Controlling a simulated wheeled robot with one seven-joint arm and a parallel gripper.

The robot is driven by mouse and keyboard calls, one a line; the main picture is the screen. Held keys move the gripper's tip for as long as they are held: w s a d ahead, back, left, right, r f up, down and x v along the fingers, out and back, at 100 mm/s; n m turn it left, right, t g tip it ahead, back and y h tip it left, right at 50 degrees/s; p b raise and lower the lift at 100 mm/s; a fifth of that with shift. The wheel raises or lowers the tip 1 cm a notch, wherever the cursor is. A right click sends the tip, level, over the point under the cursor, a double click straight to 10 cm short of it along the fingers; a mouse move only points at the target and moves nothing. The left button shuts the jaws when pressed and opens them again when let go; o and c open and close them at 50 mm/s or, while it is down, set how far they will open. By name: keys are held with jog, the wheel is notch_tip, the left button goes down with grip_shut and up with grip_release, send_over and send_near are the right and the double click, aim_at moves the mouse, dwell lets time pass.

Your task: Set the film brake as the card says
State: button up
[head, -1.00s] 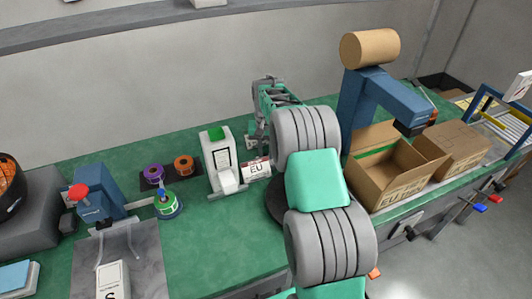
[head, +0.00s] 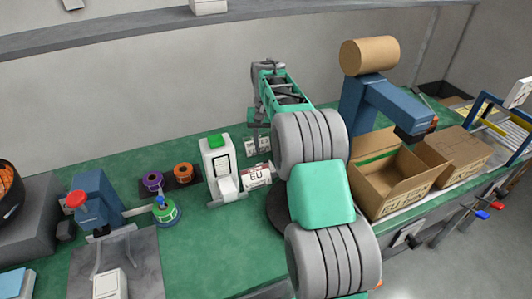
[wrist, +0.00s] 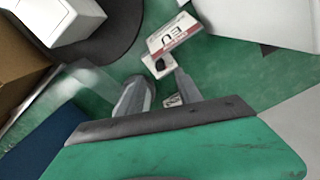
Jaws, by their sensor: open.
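My gripper (wrist: 160,92) is open and empty in the wrist view, its two grey fingers apart above the green bench. A card reading EU (wrist: 175,38) stands just beyond the fingertips, and it also shows in the head view (head: 256,176) beside a white device. Small white plates (wrist: 157,66) lie between the fingers and the card. In the head view my gripper hangs behind the card, partly hidden by my arm. A blue machine (head: 385,95) carries a brown roll (head: 370,54) on top. I cannot tell which part is the film brake, and no setting is readable.
An open carton (head: 385,183) and a closed carton (head: 462,150) stand right of my arm. Levers (head: 480,214) project from the bench's front.

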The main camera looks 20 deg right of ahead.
aim_at(266, 162)
jog(key=shift+f+n+p, duration=0.15)
jog(key=shift+n+p, duration=0.3)
jog(key=shift+n, duration=0.75)
jog(key=shift+f+n, duration=0.25)
jog(key=shift+n, duration=0.25)
notch_tip(266, 162, down, 8)
jog(key=shift+r+p, duration=0.1)
jog(key=shift+p, duration=0.45)
grip_shut()
